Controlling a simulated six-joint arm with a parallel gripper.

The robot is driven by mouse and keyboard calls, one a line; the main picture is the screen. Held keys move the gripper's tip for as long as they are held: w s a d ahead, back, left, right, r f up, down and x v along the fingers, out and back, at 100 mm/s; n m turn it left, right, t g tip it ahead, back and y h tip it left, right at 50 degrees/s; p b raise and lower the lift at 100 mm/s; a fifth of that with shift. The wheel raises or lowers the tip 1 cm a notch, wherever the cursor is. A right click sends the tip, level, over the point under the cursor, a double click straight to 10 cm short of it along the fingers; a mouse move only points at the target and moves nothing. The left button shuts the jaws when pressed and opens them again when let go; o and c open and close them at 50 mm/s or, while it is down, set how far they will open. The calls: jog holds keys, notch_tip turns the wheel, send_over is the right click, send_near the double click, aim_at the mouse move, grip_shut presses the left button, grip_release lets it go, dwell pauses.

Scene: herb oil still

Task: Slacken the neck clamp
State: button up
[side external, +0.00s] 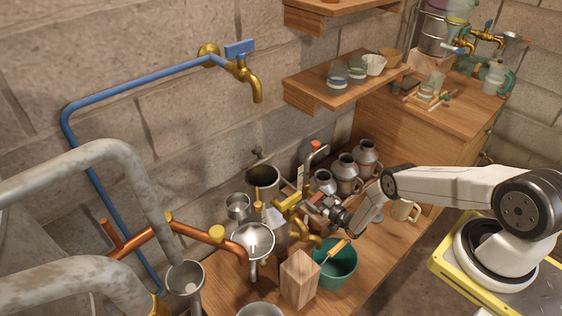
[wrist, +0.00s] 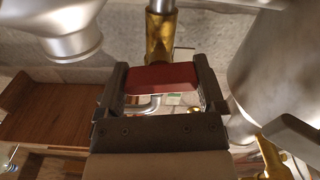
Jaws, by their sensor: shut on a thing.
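My gripper (side external: 324,207) is low over the wooden bench, among brass fittings. In the wrist view its two dark fingers (wrist: 161,80) stand on either side of a red bar-shaped handle (wrist: 160,76) and are shut on it. The handle sits in front of a brass stem (wrist: 160,38). In the side view the handle is small and mostly hidden by my gripper. Brass pipework (side external: 296,205) lies just left of my gripper. I cannot tell from these views which fitting is the neck clamp, or whether the red handle belongs to it.
A wooden block (side external: 299,277) and a green bowl (side external: 338,265) stand in front of my gripper. Several grey jugs (side external: 347,172) stand behind it. A steel funnel (side external: 252,240) and metal pot (side external: 262,182) are to the left. A grey metal body (wrist: 270,75) is close on the wrist view's right.

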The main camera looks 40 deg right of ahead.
jog(key=n, duration=1.6)
dwell(0.4)
jog(key=o, duration=1)
jog(key=shift+c, duration=0.2)
jog(key=shift+s, duration=0.15)
jog(key=s, duration=0.7)
jog(key=shift+s, duration=0.25)
